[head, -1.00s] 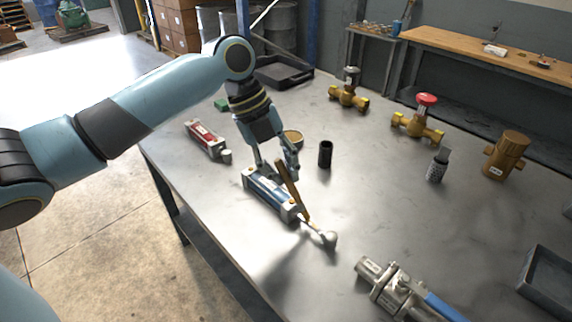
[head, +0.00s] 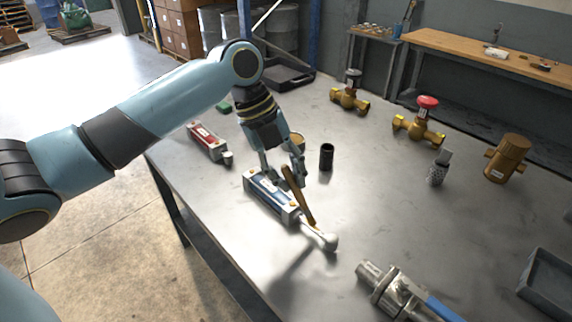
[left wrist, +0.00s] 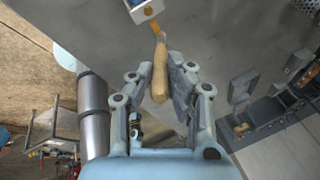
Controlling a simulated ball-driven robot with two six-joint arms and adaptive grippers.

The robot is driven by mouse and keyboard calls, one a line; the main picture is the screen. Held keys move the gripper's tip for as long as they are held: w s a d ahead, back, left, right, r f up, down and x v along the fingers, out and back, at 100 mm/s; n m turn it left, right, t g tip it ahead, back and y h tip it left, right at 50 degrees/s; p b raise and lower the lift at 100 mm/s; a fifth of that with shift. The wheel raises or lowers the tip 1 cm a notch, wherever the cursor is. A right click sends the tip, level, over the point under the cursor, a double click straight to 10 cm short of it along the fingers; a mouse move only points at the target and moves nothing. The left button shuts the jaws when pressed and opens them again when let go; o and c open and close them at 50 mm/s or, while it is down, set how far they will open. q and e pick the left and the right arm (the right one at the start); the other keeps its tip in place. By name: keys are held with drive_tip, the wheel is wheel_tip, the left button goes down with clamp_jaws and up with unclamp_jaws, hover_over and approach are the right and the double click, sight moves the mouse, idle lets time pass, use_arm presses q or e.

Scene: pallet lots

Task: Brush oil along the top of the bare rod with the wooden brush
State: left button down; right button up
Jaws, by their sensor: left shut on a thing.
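My left gripper (head: 284,170) is shut on the wooden brush (head: 300,196) by its handle. The handle also shows between the fingers in the left wrist view (left wrist: 160,76). The brush slants down to the bare rod (head: 324,236), which sticks out of the blue cylinder (head: 268,195) and ends in a round silver knob. The brush's lower end overlaps the rod near the cylinder's end cap; I cannot tell whether the bristles touch it. A corner of the cylinder shows at the top of the left wrist view (left wrist: 142,10). My right gripper is out of view.
A steel valve with a blue handle (head: 395,292) lies in front. Brass valves (head: 418,126) stand farther back.

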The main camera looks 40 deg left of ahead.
use_arm(q)
drive_tip(key=shift+d, duration=0.1)
drive_tip(key=shift+d, duration=0.75)
wheel_tip(320, 180, up, 7)
drive_tip(key=p, duration=0.6)
drive_tip(key=shift+f, duration=0.1)
